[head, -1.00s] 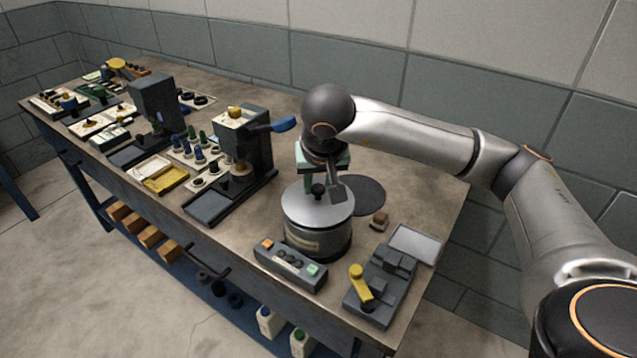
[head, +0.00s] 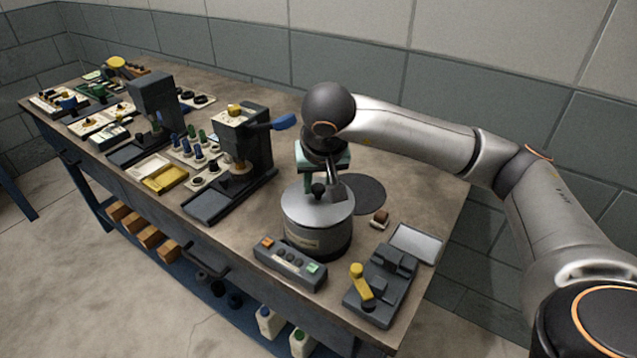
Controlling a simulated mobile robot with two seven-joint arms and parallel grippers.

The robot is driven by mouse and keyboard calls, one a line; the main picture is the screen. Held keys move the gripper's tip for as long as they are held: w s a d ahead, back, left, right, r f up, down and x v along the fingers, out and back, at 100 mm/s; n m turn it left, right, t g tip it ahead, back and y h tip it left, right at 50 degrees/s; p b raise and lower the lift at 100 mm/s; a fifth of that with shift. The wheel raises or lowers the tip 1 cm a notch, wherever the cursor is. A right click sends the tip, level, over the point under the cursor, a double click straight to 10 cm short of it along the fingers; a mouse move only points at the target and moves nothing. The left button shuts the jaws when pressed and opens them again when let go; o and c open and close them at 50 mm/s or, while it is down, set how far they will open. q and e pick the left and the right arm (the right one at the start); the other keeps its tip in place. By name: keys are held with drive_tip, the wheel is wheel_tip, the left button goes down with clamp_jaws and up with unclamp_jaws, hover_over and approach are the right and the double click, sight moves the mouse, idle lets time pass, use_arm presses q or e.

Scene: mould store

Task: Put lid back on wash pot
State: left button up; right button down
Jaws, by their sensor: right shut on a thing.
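The wash pot (head: 318,242) is a dark round pot with a pale label, standing on the bench near its right end. Its silver lid (head: 310,213) lies level over the mouth, with a dark knob on top. I cannot tell whether a thin gap is left under the rim. My right gripper (head: 322,188) points down from above and is shut on the lid's knob, which its fingers partly cover. My left gripper is not in view.
A dark round mat (head: 365,193) lies bare behind the pot. A button box (head: 290,264) stands close in front, and a grey fixture with a yellow lever (head: 361,284) is at the right. A small brown block (head: 380,218) lies nearby. Presses and trays fill the left.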

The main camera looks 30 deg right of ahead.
idle(0.3)
drive_tip(key=shift+c, duration=0.2)
unclamp_jaws()
idle(0.3)
drive_tip(key=shift+r, duration=0.1)
drive_tip(key=shift+r+p, duration=2.4)
drive_tip(key=shift+r, duration=1)
drive_tip(key=shift+c, duration=0.3)
clamp_jaws()
